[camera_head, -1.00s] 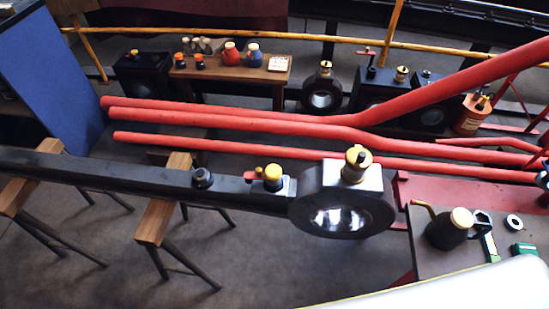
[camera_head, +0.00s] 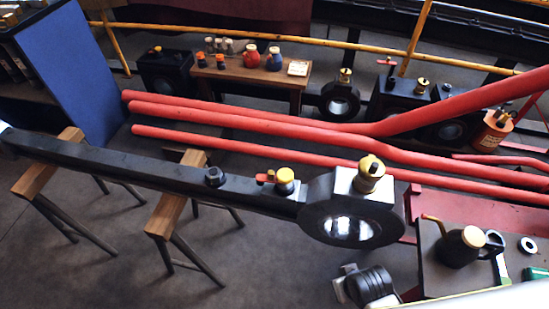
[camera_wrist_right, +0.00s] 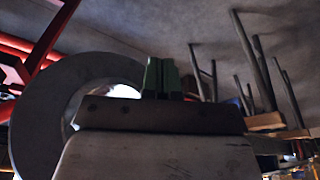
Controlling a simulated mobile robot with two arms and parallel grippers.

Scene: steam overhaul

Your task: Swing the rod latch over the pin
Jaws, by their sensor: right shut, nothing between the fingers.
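The long black rod (camera_head: 130,171) lies across two wooden trestles, with its large ringed end (camera_head: 306,222) at the right. A red lever with a yellow-capped fitting (camera_head: 285,180) sits on top near that end. A black stud (camera_head: 214,176) stands farther left on the rod. I cannot tell for certain which part is the latch and which the pin. A brass oil cup (camera_head: 369,175) tops the ringed end. In the right wrist view my right gripper (camera_wrist_right: 161,62) has its green fingers together and empty, in front of a big pale ring (camera_wrist_right: 35,115). My left gripper is out of view.
The trestles (camera_head: 172,210) stand on grey floor. Red pipes (camera_head: 240,120) run behind the rod. A dark can (camera_head: 457,246) stands on a bench at the right. A wooden table (camera_head: 240,82) with bottles is at the back. The floor in front of the rod is mostly clear.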

